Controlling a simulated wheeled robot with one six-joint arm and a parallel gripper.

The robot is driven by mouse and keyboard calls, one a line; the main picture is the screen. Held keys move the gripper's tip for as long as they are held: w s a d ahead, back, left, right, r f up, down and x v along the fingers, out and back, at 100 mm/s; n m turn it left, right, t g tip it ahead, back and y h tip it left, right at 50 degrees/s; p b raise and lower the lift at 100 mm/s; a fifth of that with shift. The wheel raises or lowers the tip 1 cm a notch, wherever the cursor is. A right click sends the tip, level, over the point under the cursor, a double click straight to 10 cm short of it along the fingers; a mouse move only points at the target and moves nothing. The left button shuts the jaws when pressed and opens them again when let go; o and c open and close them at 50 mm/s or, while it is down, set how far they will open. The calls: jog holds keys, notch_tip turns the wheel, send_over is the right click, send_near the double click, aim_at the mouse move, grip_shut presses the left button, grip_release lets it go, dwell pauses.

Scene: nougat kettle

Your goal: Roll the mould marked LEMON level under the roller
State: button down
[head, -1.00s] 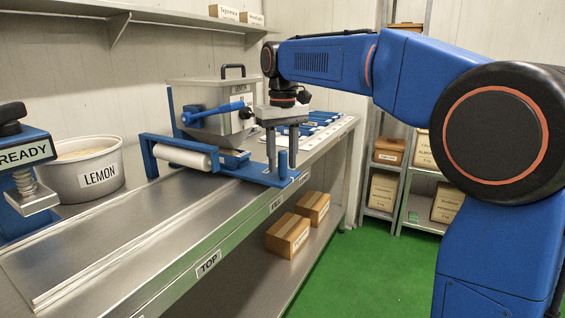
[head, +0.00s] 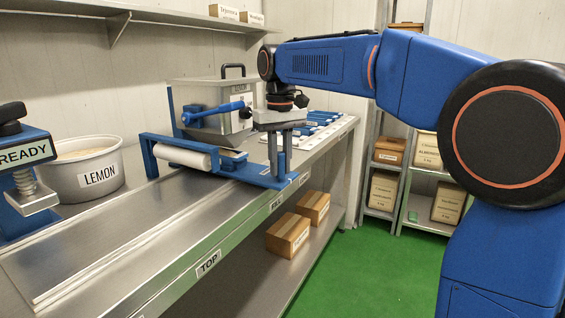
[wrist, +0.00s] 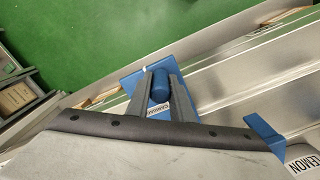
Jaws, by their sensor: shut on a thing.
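My gripper (head: 280,168) is shut on the upright blue peg (wrist: 160,86) of the blue roller carriage (head: 262,178), at the bench's front edge. The peg sits between both fingers in the wrist view. The white roller (head: 182,157) lies across the bench at the carriage's left end. A blue block with a pale top (head: 233,157) sits just right of the roller, partly hidden; I cannot read a mark on it.
A grey tub (head: 84,172) marked LEMON stands behind the bench track on the left. A hopper (head: 215,105) with a blue handle stands behind the carriage. A READY stand (head: 25,160) is at the far left. The track (head: 110,245) left of the roller is clear.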

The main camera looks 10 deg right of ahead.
jog(key=s+a, duration=1.7)
jog(key=s, duration=0.4)
jog(key=shift+s, duration=0.4)
jog(key=c, duration=1.6)
grip_release()
jog(key=shift+o, duration=0.2)
notch_tip(320, 180, up, 18)
jog(key=shift+f, duration=0.25)
jog(key=shift+d, duration=0.1)
